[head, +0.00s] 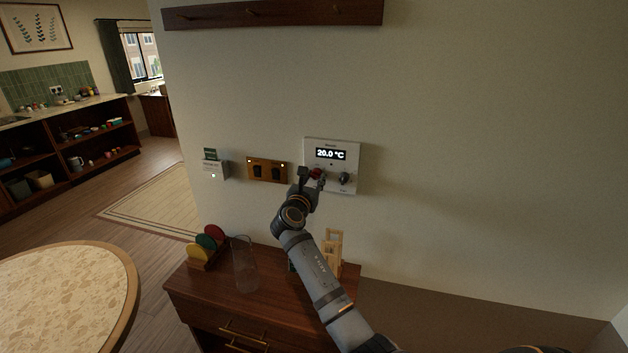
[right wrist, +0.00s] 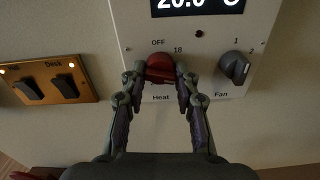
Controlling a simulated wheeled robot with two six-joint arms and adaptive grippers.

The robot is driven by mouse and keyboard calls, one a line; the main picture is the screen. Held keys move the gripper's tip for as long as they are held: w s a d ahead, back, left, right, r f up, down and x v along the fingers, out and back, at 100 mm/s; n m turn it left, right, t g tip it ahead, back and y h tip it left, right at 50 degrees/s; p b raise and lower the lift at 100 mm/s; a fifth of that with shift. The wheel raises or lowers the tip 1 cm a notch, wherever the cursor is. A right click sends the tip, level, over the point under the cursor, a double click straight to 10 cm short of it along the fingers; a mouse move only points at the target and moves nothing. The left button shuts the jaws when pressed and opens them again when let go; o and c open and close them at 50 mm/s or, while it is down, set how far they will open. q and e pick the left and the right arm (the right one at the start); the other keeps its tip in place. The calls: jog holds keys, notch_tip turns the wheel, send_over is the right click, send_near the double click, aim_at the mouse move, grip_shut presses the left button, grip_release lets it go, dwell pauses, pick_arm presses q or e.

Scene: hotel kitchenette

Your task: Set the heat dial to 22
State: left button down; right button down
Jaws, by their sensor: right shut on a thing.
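The white thermostat panel (head: 350,181) is on the wall, and its display (head: 330,154) reads 20.0 °C. The red heat dial (right wrist: 160,68) sits at the panel's lower left, above the word Heat, with OFF and 18 printed near it. My right gripper (right wrist: 160,82) is shut on the heat dial, a finger on each side. In the head view the heat dial (head: 316,173) is partly covered by the right gripper (head: 312,176). The other marks around the dial are hidden by the fingers. My left gripper is not in view.
The dark fan dial (right wrist: 235,67) is close to the right of the fingers. A brass switch plate (head: 267,170) is on the wall to the left, with a card holder (head: 214,170) beyond it. Below stands a wooden cabinet (head: 200,283) with a glass vase (head: 244,265).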

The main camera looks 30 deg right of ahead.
jog(key=m+b, duration=0.1)
jog(key=m, duration=0.3)
jog(key=shift+f, duration=0.1)
jog(key=m+b, duration=0.2)
jog(key=m, duration=0.2)
jog(key=shift+m, duration=0.4)
dwell(0.4)
jog(key=c, duration=1)
grip_release()
jog(key=v, duration=0.7)
jog(key=shift+a, duration=0.25)
jog(key=shift+s, duration=0.1)
